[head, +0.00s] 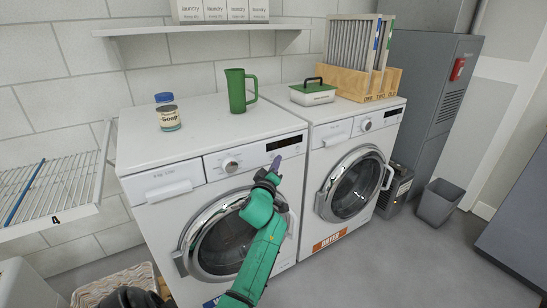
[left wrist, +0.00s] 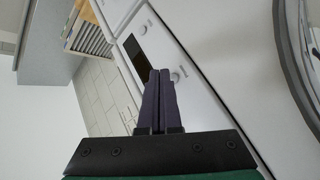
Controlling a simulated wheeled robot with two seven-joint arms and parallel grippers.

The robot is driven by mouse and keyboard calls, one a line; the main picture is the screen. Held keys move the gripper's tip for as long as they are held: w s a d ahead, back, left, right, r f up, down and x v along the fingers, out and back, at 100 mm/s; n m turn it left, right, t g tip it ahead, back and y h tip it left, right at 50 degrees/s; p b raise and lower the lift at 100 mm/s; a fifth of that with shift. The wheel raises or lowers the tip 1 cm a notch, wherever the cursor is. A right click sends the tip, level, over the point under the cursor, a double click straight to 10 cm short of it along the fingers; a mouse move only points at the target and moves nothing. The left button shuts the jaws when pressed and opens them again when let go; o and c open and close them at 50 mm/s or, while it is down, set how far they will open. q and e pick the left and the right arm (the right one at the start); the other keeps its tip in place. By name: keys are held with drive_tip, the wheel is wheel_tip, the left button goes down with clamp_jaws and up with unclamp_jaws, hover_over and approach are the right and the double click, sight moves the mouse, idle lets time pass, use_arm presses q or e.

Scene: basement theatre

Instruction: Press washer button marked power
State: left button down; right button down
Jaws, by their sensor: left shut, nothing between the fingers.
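The white washer (head: 160,218) with a blue label low on its front stands on the left. Its control panel has a round knob (head: 231,165) and a dark display (head: 284,142). My left gripper (head: 274,165) is in front of this panel, right of the knob and just below the display. In the left wrist view the shut, empty fingers (left wrist: 160,76) point at the panel, with the dark display (left wrist: 137,58) to their upper left and a round control (left wrist: 178,75) at their right. I cannot make out the power button or its marking, or whether the fingertips touch the panel.
A dryer (head: 310,232) with an orange label stands right of the washer. A soap jar (head: 168,117) and green pitcher (head: 237,90) stand on the washer. A white box with a green lid (head: 312,95) and wooden rack (head: 345,80) stand on the dryer.

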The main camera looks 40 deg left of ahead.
use_arm(q)
drive_tip(key=shift+w+a, duration=0.15)
drive_tip(key=shift+a, duration=0.3)
drive_tip(key=shift+a, duration=0.15)
idle(0.3)
drive_tip(key=shift+d, duration=0.2)
drive_tip(key=shift+d+p, duration=0.3)
drive_tip(key=shift+d, duration=0.1)
